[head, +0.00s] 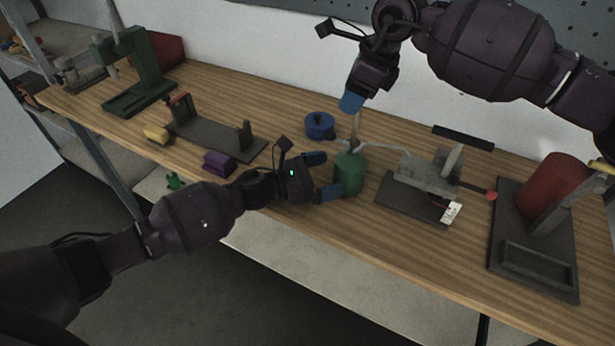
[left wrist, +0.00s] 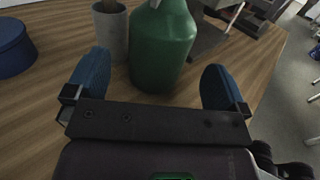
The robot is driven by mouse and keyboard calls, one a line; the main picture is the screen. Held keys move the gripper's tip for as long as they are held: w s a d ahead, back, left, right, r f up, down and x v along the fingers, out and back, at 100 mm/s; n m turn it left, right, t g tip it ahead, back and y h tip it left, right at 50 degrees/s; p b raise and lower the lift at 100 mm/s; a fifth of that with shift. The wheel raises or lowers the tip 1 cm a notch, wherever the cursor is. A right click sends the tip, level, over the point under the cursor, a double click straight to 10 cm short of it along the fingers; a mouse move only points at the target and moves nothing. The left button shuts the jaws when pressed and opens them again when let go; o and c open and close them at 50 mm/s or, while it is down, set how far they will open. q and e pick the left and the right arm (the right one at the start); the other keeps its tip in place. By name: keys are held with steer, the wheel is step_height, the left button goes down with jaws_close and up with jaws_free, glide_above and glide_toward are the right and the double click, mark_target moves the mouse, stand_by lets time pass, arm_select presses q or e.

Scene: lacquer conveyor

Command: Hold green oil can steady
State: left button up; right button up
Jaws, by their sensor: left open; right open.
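The green oil can (head: 348,174) stands upright on the wooden bench, with a thin pale spout reaching to the right in the head view. It fills the upper middle of the left wrist view (left wrist: 162,48), its top cut off. My left gripper (head: 325,176) is open, low over the bench, with its blue fingers pointing at the can. In the left wrist view the can stands between the fingertips (left wrist: 156,75), with visible gaps on both sides. My right gripper (head: 352,102) is open above and behind the can, fingers down; its two fingers overlap in view.
A grey cylinder (left wrist: 111,30) stands close behind the can. A blue lidded pot (head: 319,126) is further back left. A grey fixture (head: 428,172) on a dark plate is right of the can. A purple block (head: 219,162) lies near the front edge, behind my left arm.

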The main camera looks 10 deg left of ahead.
mark_target(335, 172)
arm_select(q)
steer(key=shift+x, duration=2.2)
steer(key=shift+c, duration=0.3)
steer(key=c, duration=1)
arm_select(e)
jaws_close()
